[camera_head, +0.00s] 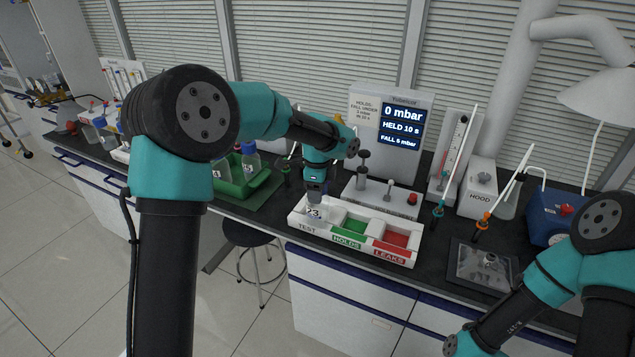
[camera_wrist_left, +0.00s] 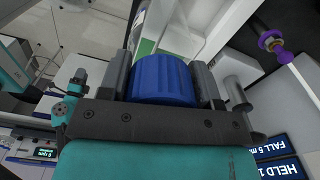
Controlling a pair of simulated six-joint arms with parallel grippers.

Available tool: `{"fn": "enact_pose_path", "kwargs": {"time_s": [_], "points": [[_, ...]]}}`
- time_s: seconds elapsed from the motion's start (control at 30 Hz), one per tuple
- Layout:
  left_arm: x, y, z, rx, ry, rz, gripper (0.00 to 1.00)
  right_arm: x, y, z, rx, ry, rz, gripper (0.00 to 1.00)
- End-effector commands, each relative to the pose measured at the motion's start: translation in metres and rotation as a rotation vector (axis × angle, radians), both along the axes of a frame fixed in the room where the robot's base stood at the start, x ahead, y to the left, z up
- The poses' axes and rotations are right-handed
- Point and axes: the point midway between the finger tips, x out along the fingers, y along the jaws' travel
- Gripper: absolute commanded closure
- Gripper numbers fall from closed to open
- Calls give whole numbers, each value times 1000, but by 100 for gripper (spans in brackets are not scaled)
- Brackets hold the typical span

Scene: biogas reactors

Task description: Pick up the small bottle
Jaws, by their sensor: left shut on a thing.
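A small clear bottle with a label reading 23 (camera_head: 314,212) is at the TEST compartment, at the left end of the white tray (camera_head: 345,249). My left gripper (camera_head: 316,190) points down and is shut on the bottle's top. In the left wrist view its blue cap (camera_wrist_left: 163,80) sits between the two grey fingers of my left gripper (camera_wrist_left: 165,85). I cannot tell whether the bottle touches the compartment floor. More bottles with blue caps (camera_head: 249,160) stand in a green crate (camera_head: 238,186) to the left. My right arm shows at lower right; its gripper is out of view.
The tray's green HOLDS (camera_head: 355,228) and red LEAKS (camera_head: 396,241) compartments look empty. Probes and a dark pad (camera_head: 483,267) are to the right. A stool (camera_head: 250,235) stands below.

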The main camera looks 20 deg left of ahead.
Motion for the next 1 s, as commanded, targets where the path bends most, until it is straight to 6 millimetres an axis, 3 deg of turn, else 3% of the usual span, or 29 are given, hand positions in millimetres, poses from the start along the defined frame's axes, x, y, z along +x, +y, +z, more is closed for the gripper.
{"fn": "enact_pose_path", "kwargs": {"time_s": [0.2, 0.4, 0.6, 1.0], "points": [[-50, -15, 6, 0, -1, -4, 87, 0, 0, 0, 0, 0, 0, 57], [-81, -24, 9, 0, -1, -3, 87, 0, 0, 0, 0, 0, 0, 57], [-92, -27, 9, 0, -1, 0, 87, 0, 0, 0, 0, 0, 0, 57], [-92, -27, 9, 0, -1, 0, 87, 0, 0, 0, 0, 0, 0, 57]]}}
